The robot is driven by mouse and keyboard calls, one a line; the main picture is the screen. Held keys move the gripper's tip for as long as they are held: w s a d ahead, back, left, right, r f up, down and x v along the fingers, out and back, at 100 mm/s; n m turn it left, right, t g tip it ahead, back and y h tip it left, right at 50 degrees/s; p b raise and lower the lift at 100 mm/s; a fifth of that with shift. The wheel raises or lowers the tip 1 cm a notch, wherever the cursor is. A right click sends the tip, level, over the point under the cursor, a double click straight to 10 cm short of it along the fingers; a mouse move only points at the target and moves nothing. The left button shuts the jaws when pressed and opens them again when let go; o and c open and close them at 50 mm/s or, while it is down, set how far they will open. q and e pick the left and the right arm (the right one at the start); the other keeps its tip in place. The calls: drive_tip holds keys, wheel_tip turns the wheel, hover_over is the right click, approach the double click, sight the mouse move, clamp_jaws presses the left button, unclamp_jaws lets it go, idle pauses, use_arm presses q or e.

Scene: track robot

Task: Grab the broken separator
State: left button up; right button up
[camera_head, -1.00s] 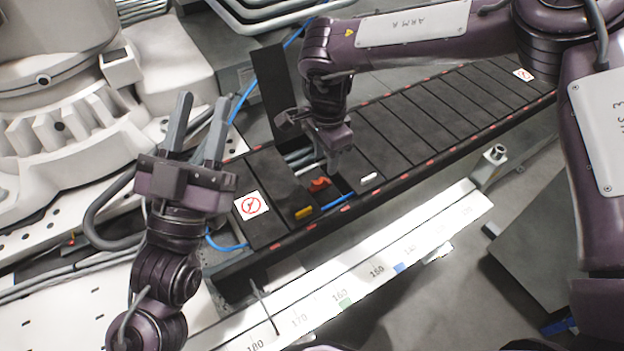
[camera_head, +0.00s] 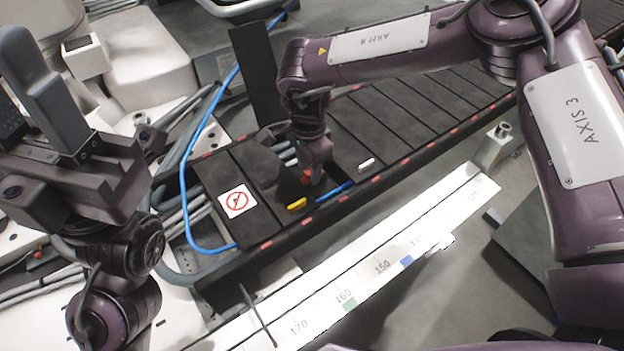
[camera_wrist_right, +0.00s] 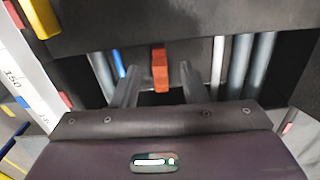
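The broken separator appears to be the small red-orange piece (camera_head: 307,177) in the open gap of the black cable track (camera_head: 395,130). It also shows in the right wrist view (camera_wrist_right: 160,70), upright among grey tubes. My right gripper (camera_wrist_right: 157,78) is open, with one finger on each side of the red piece and a visible gap to each. In the head view my right gripper (camera_head: 316,170) is at the gap and partly covers the red piece. My left gripper (camera_head: 35,95) is open and empty at the left, away from the track.
A blue cable (camera_head: 186,175) loops left of the track. A white ruler rail (camera_head: 400,260) runs along the front.

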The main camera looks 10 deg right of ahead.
drive_tip(key=shift+f, duration=0.85)
drive_tip(key=shift+c, duration=0.4)
clamp_jaws()
